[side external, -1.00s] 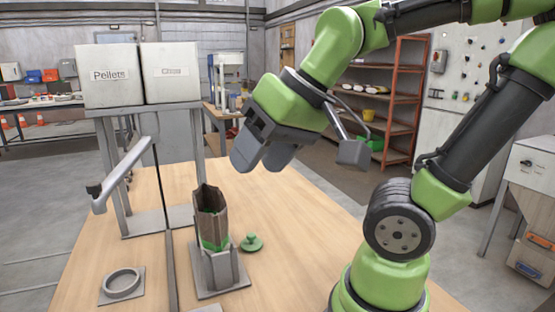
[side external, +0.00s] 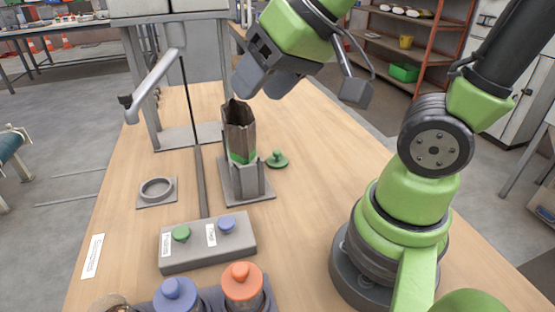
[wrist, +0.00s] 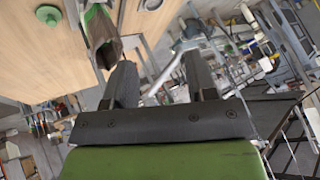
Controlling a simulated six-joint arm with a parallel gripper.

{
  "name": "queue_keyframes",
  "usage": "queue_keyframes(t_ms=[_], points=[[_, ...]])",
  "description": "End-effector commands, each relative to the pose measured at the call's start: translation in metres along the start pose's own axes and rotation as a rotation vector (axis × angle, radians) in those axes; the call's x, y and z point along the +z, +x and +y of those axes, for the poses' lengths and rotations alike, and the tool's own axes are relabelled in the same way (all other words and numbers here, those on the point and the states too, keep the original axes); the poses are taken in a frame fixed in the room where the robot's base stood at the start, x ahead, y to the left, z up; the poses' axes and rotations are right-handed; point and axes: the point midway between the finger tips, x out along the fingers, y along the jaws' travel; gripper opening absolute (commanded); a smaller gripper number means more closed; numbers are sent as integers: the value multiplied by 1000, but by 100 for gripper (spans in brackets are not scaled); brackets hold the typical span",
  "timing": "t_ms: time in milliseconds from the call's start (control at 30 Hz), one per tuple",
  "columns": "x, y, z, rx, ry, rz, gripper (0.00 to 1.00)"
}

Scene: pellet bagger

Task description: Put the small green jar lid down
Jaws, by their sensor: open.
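The small green jar lid (side external: 277,160) lies on the wooden table, knob up, just right of a grey holder. It also shows in the wrist view (wrist: 48,14) at the top left. My gripper (side external: 262,86) is open and empty, raised above the table and higher than the lid. The two dark fingers also stand apart in the wrist view (wrist: 163,84). A brown open-topped bag (side external: 239,128) with a green band stands upright in the grey holder (side external: 246,186), close below my gripper.
A grey ring on a plate (side external: 157,188) lies left of the holder. A box with green and blue knobs (side external: 208,243) and jars with blue (side external: 176,294) and orange (side external: 241,281) lids are in front. A hopper stand (side external: 220,75) rises behind. The table right of the lid is clear.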

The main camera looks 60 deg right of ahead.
Motion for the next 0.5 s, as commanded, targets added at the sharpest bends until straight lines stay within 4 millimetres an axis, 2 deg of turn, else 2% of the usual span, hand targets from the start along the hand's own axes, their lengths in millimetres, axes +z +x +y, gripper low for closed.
queue_keyframes(t_ms=[33, 167, 300, 400, 500], points=[[-4, 19, 7, 27, -6, -12, 52], [-12, 61, 32, 131, -40, -4, 52], [-6, 100, 75, 318, -103, -33, 52], [6, 119, 109, 471, -170, -85, 52], [23, 128, 142, 629, -262, -164, 52]])
